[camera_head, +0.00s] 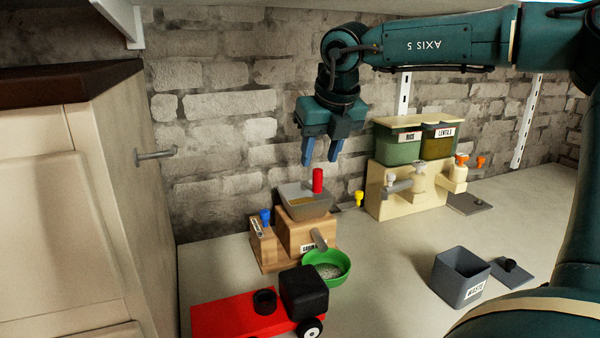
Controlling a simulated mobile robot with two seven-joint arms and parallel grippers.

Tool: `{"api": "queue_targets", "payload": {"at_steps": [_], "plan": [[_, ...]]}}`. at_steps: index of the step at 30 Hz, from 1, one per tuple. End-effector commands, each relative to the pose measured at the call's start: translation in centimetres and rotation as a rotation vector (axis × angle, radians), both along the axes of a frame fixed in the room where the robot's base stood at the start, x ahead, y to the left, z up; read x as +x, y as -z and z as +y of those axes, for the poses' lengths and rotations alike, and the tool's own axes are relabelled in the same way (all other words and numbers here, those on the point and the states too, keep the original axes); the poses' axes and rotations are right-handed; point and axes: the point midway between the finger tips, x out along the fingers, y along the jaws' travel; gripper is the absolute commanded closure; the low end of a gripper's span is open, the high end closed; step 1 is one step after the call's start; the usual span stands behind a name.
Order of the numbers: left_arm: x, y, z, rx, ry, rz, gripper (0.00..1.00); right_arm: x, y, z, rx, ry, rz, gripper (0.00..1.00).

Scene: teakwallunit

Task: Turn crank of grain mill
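The grain mill (298,235) is a wooden block with a grey hopper (302,204) of grain on top, standing on the counter by the brick wall. An upright red knob (318,181), apparently the crank's handle, stands at the hopper's right side; the rest of the crank is hard to make out. My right gripper (321,161) points down just above the red knob, its two blue fingers apart with nothing between them. A green bowl (342,276) with pale contents sits under the mill's spout (319,238). My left gripper is not in view.
A red toy vehicle (225,317) with a black block sits in front of the mill. A grey waste bin (459,279) stands at right, with a dispenser (425,190) labelled rice and lentils behind. A cream cabinet (115,210) bounds the left. The counter (395,258) is clear between bowl and bin.

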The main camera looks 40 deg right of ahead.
Motion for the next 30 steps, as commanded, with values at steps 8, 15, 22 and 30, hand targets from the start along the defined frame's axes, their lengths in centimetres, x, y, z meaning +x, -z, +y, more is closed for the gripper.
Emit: {"api": "queue_targets", "payload": {"at_steps": [8,15,22,30], "plan": [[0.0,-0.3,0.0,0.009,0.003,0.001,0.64,1.4,3.8,-0.4,0.001,0.000,0.006,0.60],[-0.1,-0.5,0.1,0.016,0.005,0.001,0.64,2.4,6.3,-0.7,0.002,0.001,0.002,0.60],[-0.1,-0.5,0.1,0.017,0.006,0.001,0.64,2.6,6.7,-0.8,0.000,0.000,0.000,0.60],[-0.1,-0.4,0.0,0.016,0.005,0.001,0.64,2.6,6.7,-0.8,0.000,0.000,0.000,0.73]]}}
